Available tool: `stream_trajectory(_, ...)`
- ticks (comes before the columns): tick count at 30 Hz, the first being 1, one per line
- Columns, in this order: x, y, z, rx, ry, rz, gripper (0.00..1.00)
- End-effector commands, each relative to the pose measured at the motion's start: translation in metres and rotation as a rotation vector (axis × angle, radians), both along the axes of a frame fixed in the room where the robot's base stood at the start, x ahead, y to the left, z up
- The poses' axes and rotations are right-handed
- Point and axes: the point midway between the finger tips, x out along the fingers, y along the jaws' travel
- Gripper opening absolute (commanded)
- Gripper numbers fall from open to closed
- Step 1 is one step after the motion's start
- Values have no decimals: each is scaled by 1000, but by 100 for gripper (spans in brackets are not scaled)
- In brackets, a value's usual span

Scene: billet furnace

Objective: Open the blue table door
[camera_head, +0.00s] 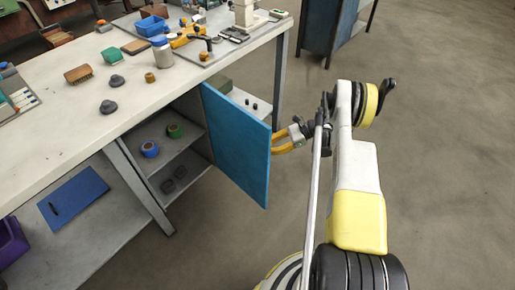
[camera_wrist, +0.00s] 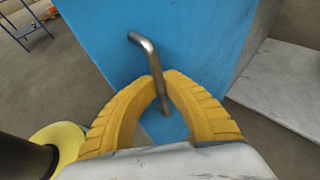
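The blue table door (camera_head: 236,150) stands swung well out from the cabinet under the white workbench, so the shelves inside show. My gripper (camera_head: 274,142) is at the door's outer face, on the right. In the wrist view the bent metal handle (camera_wrist: 147,52) is in front of the blue door panel (camera_wrist: 105,35). The yellow fingers of my gripper (camera_wrist: 161,80) are closed around the handle's lower part. The handle itself is hidden in the head view.
The open cabinet (camera_head: 185,155) holds blue and green rolls and dark items. The workbench top (camera_head: 60,140) carries several tools, pots and a blue bin (camera_head: 150,26). Another blue cabinet (camera_head: 325,25) stands at the back. The floor (camera_head: 440,150) to the right is clear.

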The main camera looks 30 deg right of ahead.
Motion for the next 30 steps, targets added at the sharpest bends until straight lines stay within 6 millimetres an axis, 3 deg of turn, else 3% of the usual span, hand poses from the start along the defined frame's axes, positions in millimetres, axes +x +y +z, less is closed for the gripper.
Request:
stream_trajectory(16, -5, -7, -2, -4, 5, 1, 0)
stream_trajectory(19, -5, -7, -2, -3, 5, 1, 32)
stream_trajectory(30, -5, -9, 0, -2, 2, 0, 32)
